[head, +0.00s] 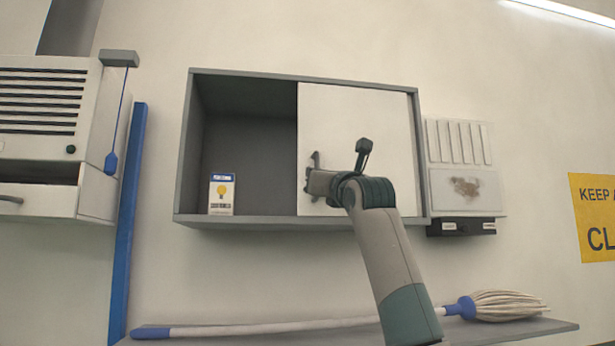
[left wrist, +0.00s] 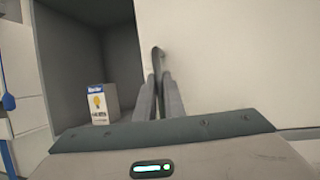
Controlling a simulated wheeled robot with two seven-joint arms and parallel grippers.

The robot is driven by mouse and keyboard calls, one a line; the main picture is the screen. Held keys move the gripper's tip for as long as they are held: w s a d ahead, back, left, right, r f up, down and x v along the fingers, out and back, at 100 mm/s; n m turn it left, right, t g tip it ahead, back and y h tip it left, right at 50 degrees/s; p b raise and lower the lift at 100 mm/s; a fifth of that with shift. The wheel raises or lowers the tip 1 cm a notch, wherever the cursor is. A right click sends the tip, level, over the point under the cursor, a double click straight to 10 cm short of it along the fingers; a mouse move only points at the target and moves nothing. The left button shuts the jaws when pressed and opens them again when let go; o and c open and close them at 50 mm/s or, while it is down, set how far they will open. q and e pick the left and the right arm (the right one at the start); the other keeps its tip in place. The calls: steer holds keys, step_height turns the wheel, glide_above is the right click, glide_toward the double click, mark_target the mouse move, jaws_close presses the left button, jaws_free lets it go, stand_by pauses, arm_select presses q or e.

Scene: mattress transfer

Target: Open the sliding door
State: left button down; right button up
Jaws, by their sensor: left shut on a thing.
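The white sliding door (head: 345,120) covers the right half of the grey wall cabinet (head: 250,222), and the left half stands open. The door's dark handle (head: 316,158) is near its left edge. My left gripper (head: 313,182) is shut on this handle. In the left wrist view the two fingers (left wrist: 159,90) close around the handle (left wrist: 157,56), against the white door (left wrist: 230,60). The arm hides part of the door's lower right. My right gripper is not in view.
A small white box with a yellow mark (head: 222,193) stands inside the cabinet's open left part; it also shows in the left wrist view (left wrist: 97,104). A mop (head: 500,306) lies on the shelf below (head: 545,326). A blue post (head: 128,220) stands left of the cabinet.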

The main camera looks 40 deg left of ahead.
arm_select(q)
steer(key=shift+w+d, duration=0.15)
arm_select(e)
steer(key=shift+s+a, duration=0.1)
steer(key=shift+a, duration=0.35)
arm_select(q)
steer(key=c, duration=1.8)
jaws_free()
steer(key=shift+c, duration=0.2)
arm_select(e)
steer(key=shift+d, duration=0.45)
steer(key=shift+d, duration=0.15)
